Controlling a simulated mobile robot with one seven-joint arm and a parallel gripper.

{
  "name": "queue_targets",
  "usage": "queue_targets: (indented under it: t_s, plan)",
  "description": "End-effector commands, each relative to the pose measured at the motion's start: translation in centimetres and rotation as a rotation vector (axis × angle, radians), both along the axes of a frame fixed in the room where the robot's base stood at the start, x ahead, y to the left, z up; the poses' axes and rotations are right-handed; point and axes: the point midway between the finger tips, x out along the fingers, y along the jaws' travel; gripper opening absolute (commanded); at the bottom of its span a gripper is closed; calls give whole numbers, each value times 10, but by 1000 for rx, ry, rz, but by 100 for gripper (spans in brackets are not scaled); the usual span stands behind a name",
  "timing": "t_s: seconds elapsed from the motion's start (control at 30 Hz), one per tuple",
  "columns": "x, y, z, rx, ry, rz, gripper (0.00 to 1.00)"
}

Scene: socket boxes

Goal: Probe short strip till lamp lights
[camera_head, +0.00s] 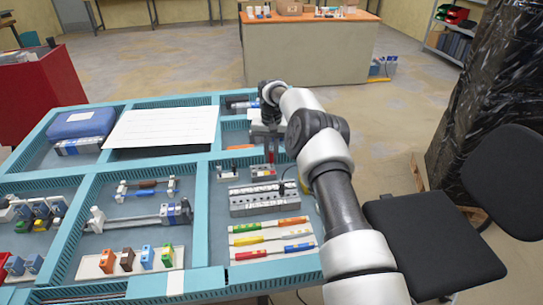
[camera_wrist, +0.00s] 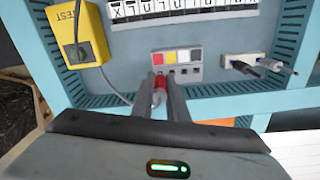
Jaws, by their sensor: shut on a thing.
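My gripper (camera_wrist: 160,88) is shut on a red probe (camera_wrist: 159,82); it also shows in the head view (camera_head: 271,158). The probe is at the near edge of the short strip (camera_wrist: 190,65), at its left end; I cannot tell whether its tip is in a socket. The short strip has red, yellow and white squares above a row of dark holes; it also shows in the head view (camera_head: 263,171). A yellow test box (camera_wrist: 92,32) lies at the upper left, its cable running towards the probe.
A long strip (camera_head: 264,200) with white labels lies on the near side of the short strip. A pale block with grey plugs (camera_wrist: 258,65) is beside the short strip. Teal dividers (camera_wrist: 225,102) bound the compartment. Coloured rods (camera_head: 270,236) lie nearer.

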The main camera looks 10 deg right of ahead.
Motion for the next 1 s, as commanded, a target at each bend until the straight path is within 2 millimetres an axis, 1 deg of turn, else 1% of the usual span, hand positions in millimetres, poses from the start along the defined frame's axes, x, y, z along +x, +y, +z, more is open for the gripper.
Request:
queue_targets:
  t_s: [0.6,0.73,0.77,0.8,0.87,1.0]
  plan:
    - [0,0,-12,0,1,0,0]
    - [0,0,-11,0,1,0,0]
    - [0,0,-11,0,1,0,19]
    - [0,0,-11,0,1,0,25]
    - [0,0,-11,0,1,0,35]
    - [0,0,-11,0,0,0,35]
